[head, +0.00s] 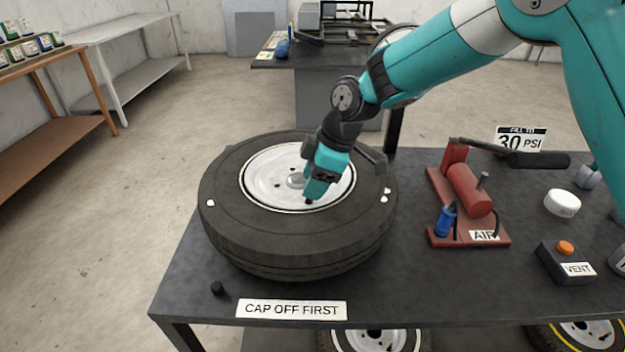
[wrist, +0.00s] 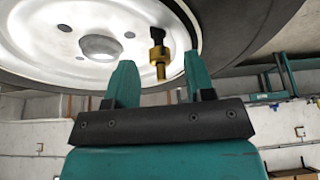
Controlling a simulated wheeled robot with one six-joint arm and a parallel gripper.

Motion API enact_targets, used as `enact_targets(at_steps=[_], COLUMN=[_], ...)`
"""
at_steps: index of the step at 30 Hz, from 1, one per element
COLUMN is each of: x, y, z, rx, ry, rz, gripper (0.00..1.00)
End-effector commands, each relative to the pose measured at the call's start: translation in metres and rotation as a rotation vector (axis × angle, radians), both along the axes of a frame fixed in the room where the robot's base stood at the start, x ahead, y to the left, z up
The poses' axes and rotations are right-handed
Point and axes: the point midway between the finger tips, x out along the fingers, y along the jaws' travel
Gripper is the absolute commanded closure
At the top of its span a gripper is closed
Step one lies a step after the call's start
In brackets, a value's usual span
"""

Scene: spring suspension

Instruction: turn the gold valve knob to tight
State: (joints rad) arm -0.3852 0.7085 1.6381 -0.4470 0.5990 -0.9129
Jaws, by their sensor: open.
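The gold valve knob (wrist: 160,58) shows in the wrist view on a dark stem at the white wheel rim. It lies in the gap between the two teal fingers of my gripper (wrist: 160,70), nearer the right one. The fingers are apart, and I see floor, wall or rim on both sides of the knob. In the head view my gripper (head: 311,199) reaches down over the right side of the tire's white rim (head: 262,182). The gripper hides the knob there. How deep the knob sits between the fingers is hard to tell.
The tire (head: 250,228) lies flat on the dark table (head: 410,290). A small black cap (head: 217,288) lies by a "CAP OFF FIRST" label (head: 292,309). A red air pump (head: 468,190), a white round tub (head: 562,203) and a vent box (head: 567,262) stand right.

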Motion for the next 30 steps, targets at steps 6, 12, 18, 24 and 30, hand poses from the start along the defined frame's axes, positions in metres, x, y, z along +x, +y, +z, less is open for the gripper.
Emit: enact_targets(at_steps=[6, 12, 18, 24, 30], x=[-0.0002, -0.0001, -0.0001, -0.0003, -0.0008], y=[0.0036, 0.0035, 0.0034, 0.0034, 0.0033], z=[-0.0085, -0.0085, -0.0083, -0.0083, -0.0089], rx=[0.0, 0.0, 0.0, 0.0, 0.0], ry=[0.0, -0.001, -0.001, 0.0, -0.001], rz=[0.001, 0.0, 0.0, -0.005, -0.056], gripper=[0.51, 0.51, 0.97, 1.0, 1.0])
